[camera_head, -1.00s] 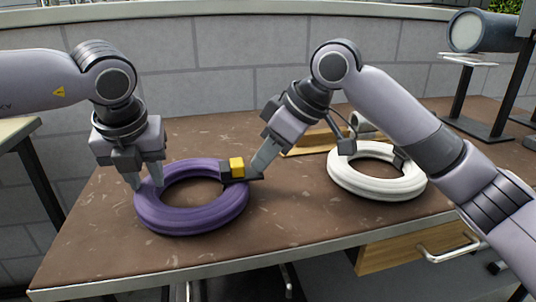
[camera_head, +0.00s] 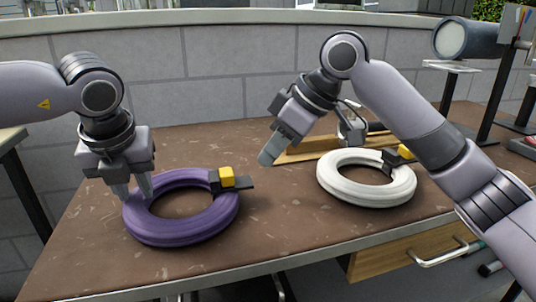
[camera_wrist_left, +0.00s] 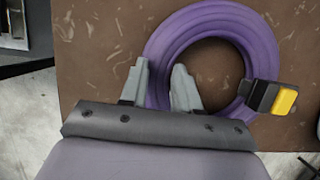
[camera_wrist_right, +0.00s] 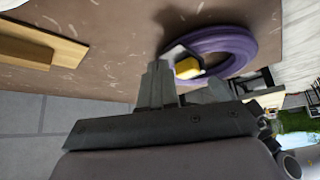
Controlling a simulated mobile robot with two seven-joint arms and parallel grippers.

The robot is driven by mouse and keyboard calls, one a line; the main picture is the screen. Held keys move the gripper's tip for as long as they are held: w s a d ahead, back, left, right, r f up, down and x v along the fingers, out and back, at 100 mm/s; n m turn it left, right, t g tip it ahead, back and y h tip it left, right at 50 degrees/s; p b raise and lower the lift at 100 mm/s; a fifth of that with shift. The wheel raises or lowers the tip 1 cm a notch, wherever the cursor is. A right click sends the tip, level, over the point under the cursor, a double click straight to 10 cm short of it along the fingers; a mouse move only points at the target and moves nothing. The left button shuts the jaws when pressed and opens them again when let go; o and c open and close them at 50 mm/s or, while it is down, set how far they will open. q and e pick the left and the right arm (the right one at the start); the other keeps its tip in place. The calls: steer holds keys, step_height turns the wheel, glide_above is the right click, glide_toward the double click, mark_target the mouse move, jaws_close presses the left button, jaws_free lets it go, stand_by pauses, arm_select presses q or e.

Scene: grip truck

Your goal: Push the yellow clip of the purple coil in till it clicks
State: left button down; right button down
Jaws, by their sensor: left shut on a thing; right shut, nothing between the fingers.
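The purple coil (camera_head: 180,235) lies flat on the bench at the left. Its yellow clip (camera_head: 227,176) sits in a black holder (camera_head: 243,184) on the coil's right side; it also shows in the left wrist view (camera_wrist_left: 284,101) and the right wrist view (camera_wrist_right: 187,68). My left gripper (camera_head: 136,195) is shut on the left part of the coil's ring (camera_wrist_left: 158,60), fingers pointing down. My right gripper (camera_head: 267,160) is shut and empty, raised above the bench, to the right of the clip and apart from it. I cannot tell how deep the clip sits.
A white coil (camera_head: 365,197) with its own yellow clip (camera_head: 405,153) lies to the right. A wooden board (camera_head: 310,151) is behind, against the wall side. Dark stands (camera_head: 498,90) are at the far right. Bare brown bench (camera_head: 275,225) lies between the coils.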

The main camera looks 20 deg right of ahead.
arm_select(q)
steer(key=shift+s+f, duration=0.15)
steer(key=shift+f, duration=0.15)
arm_select(e)
step_height(320, 180, up, 7)
steer(key=shift+f, duration=0.15)
arm_select(q)
steer(key=shift+c, duration=2.2)
jaws_free()
steer(key=shift+r, duration=0.1)
steer(key=shift+r, duration=0.15)
steer(key=shift+r, duration=0.35)
steer(key=shift+p+v, duration=0.8)
steer(key=shift+v, duration=1.35)
steer(key=w+p+v, duration=0.1)
steer(key=p+v, duration=0.3)
steer(key=v, duration=0.4)
steer(key=shift+r, duration=0.55)
arm_select(e)
step_height(320, 180, up, 6)
steer(key=shift+f, duration=0.1)
